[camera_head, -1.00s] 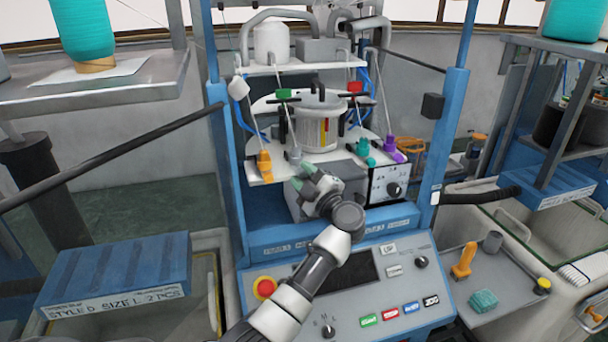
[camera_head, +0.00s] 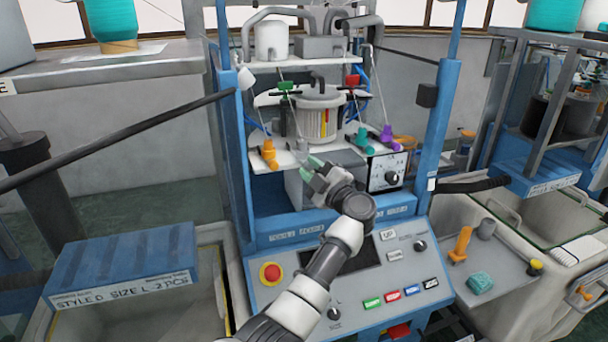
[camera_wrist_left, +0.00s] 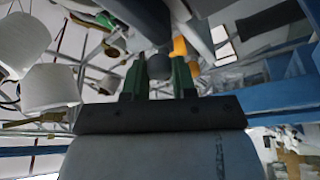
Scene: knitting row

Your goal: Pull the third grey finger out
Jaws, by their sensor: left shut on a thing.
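The grey finger (camera_head: 299,146) hangs at the front edge of the white plate of the knitting machine, between an orange finger (camera_head: 268,153) and a teal one (camera_head: 360,140). My left gripper (camera_head: 308,167) is just below it, its green fingertips pointing up at the plate. In the left wrist view the green fingertips (camera_wrist_left: 160,78) stand on either side of the rounded grey end of the finger (camera_wrist_left: 159,66) and are shut on it. The finger's upper part is hidden there. My right gripper is in neither view.
A purple finger (camera_head: 388,136) hangs at the plate's right. Blue posts (camera_head: 437,130) flank the machine. The control panel (camera_head: 350,275) with a red button lies below my arm.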

